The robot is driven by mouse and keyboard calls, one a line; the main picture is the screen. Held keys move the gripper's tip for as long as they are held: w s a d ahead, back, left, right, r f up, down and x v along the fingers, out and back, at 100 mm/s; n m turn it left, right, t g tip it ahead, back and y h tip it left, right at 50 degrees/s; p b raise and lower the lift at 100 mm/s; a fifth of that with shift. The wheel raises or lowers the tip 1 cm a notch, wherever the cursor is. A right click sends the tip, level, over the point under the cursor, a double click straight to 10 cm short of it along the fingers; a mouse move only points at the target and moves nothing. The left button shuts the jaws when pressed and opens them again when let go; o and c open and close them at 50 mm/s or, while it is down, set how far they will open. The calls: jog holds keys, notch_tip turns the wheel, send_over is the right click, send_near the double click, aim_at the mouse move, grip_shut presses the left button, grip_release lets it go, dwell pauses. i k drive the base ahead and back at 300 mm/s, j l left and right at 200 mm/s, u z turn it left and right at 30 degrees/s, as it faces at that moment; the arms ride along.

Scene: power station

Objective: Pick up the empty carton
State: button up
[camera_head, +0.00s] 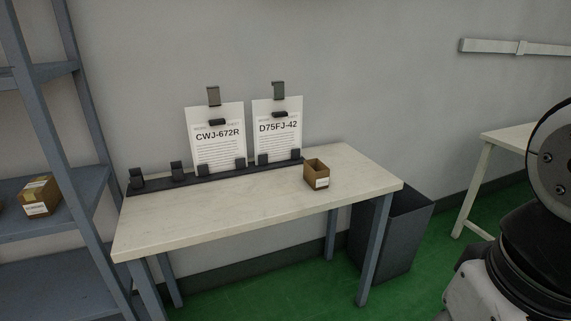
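A small brown carton (317,182) with a white label on its front stands upright on the right part of a pale table (210,214). Its top is open, and its inside looks dark with no contents that I can make out. Another brown carton (39,196), which looks closed and taped, sits on the grey shelf at the left. My gripper is not in view; only part of my arm shows at the right edge, apart from the table.
Two sheets, CWJ-672R (217,145) and D75FJ-42 (278,142), stand in a dark rack (205,176) behind the carton. A dark bin (401,232) stands beside the table's right end. A blue-grey shelf unit (75,115) is at the left. The table's front is clear.

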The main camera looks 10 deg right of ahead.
aim_at(316, 174)
jog(key=i+l, duration=0.35)
jog(key=i, duration=0.15)
jog(key=i+l, duration=0.35)
jog(key=i, duration=0.2)
jog(key=i+l, duration=0.35)
jog(key=i, duration=0.15)
